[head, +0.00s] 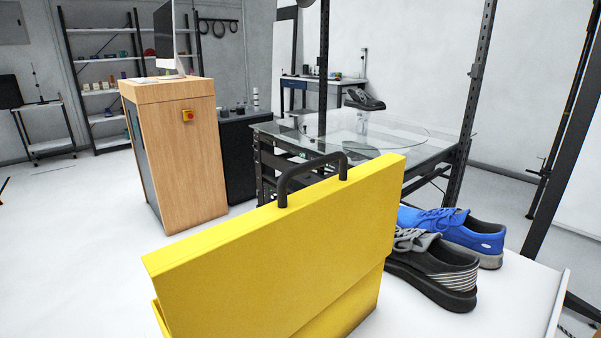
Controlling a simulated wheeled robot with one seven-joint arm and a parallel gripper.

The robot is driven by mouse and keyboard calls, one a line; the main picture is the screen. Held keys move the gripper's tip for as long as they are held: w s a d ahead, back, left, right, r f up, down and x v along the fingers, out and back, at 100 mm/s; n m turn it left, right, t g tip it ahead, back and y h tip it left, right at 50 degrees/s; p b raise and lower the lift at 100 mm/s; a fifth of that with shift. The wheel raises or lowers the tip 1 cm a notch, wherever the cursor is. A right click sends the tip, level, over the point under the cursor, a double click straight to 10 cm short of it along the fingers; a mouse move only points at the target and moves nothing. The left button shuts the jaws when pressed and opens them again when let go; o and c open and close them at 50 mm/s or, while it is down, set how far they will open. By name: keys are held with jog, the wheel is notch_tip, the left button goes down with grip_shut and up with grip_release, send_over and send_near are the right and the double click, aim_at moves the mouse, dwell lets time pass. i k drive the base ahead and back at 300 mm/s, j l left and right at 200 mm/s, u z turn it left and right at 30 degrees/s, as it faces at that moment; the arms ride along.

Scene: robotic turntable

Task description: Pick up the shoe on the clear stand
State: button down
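A dark grey and black shoe (364,99) rests on top of a small clear stand (362,120). The stand stands on the round glass turntable (400,134) in the middle of the view, beyond the yellow case. The shoe looks level, with its toe side hard to tell at this distance. My gripper is not in view, and nothing touches the shoe.
A yellow case (280,255) with a black handle fills the near middle. Beside it a black shoe (435,270) and a blue shoe (455,232) sit on a white table (510,305). Dark posts (475,85) frame the turntable. A wooden cabinet (178,155) stands left, with open floor before it.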

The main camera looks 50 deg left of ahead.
aim_at(361, 100)
jog(key=u, duration=1.15)
